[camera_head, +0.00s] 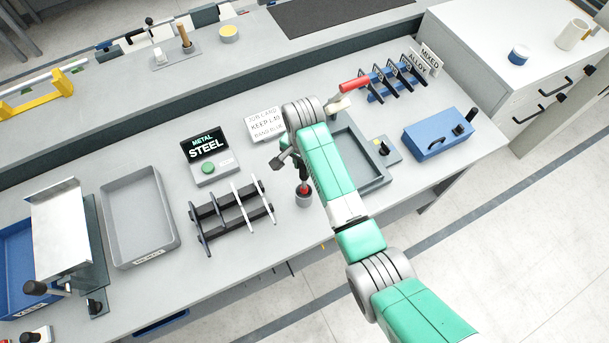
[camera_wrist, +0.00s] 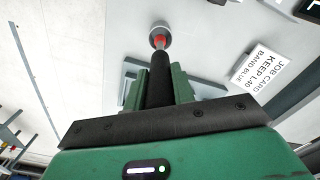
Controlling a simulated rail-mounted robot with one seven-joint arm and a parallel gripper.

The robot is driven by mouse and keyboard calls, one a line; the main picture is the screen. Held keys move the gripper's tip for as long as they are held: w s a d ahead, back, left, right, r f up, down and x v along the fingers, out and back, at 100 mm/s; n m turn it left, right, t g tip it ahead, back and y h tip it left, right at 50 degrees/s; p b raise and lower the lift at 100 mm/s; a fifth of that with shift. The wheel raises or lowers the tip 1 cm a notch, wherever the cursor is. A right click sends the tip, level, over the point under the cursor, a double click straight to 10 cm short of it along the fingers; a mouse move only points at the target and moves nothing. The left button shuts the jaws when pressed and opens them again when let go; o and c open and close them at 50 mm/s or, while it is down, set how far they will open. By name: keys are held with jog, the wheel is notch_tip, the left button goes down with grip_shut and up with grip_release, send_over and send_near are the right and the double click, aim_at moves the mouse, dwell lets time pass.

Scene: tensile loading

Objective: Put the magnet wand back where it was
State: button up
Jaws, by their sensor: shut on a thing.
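The magnet wand has a black shaft (camera_wrist: 158,84) and a red end (camera_wrist: 160,42). In the head view its red end (camera_head: 303,188) points down at a small grey round holder (camera_head: 303,201) on the bench. My gripper (camera_wrist: 160,78) is shut on the black shaft, which stands between the green fingers. In the wrist view the red end lines up with the holder (camera_wrist: 159,32) and overlaps its opening. I cannot tell whether the end is inside the holder or just above it. My arm hides part of the gripper in the head view.
A slotted black rack (camera_head: 232,215) stands just left of the holder. A grey tray (camera_head: 378,178) lies right, partly behind my arm. The STEEL display (camera_head: 205,148), job card (camera_head: 266,124) and blue box (camera_head: 438,135) are nearby. A red-handled thing (camera_head: 354,85) lies farther back.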

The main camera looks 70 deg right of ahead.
aim_at(304, 176)
jog(key=shift+f, duration=3.3)
jog(key=o, duration=1)
notch_tip(304, 176, up, 12)
jog(key=shift+r, duration=0.15)
